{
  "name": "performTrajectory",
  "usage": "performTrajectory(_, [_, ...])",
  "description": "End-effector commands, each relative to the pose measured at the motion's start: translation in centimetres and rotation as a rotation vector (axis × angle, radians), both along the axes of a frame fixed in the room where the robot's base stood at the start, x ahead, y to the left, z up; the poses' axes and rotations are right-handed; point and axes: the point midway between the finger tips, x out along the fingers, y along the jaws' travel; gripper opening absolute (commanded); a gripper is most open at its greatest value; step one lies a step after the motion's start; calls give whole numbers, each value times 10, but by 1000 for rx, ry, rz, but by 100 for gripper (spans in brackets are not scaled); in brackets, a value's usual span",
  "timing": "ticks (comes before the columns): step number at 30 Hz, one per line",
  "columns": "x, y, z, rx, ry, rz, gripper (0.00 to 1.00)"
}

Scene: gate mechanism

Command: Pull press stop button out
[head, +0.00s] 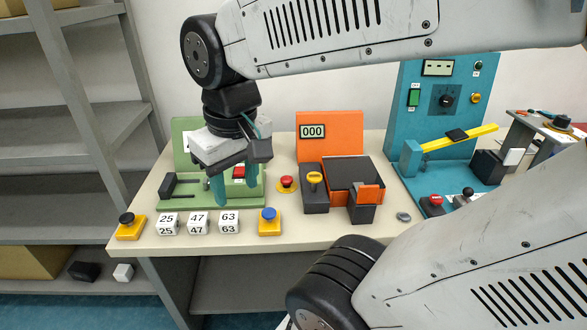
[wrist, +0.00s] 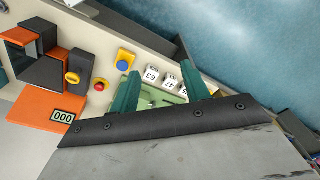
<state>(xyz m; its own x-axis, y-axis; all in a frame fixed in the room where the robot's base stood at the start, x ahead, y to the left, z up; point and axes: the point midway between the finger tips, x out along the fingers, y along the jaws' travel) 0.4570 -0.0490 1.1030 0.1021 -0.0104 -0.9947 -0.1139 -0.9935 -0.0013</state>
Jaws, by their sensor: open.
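A second red button (head: 436,201) sits on a dark box near the blue machine. I cannot tell from the pictures which is the press stop button, or whether either is pushed in. My gripper (head: 234,187) is open and empty, pointing down over the green machine, left of the first red button. Its green fingers (wrist: 160,88) are apart in the wrist view. The fingers hide part of the green machine.
The green machine (head: 183,200) is under my gripper. A blue button on a yellow box (head: 269,222) and several numbered white blocks (head: 198,223) line the table's front. The orange machine (head: 330,125) and blue machine (head: 453,175) stand to the right. Grey shelves (head: 70,130) are at left.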

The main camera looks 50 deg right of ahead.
Motion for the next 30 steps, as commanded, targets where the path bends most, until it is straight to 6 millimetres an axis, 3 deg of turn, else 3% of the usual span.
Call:
performTrajectory(3, [42,-33,-5,7,26,-148,47])
performTrajectory(8, [95,-95,-24,19,46,-358,47])
performTrajectory(15, [148,-207,-83,38,72,-658,47])
performTrajectory(18, [157,-252,-113,45,80,-766,47])
performTrajectory(22, [160,-296,-146,53,88,-870,47])
performTrajectory(25, [159,-317,-162,56,89,-918,47])
performTrajectory(30, [158,-329,-179,58,91,-948,47])
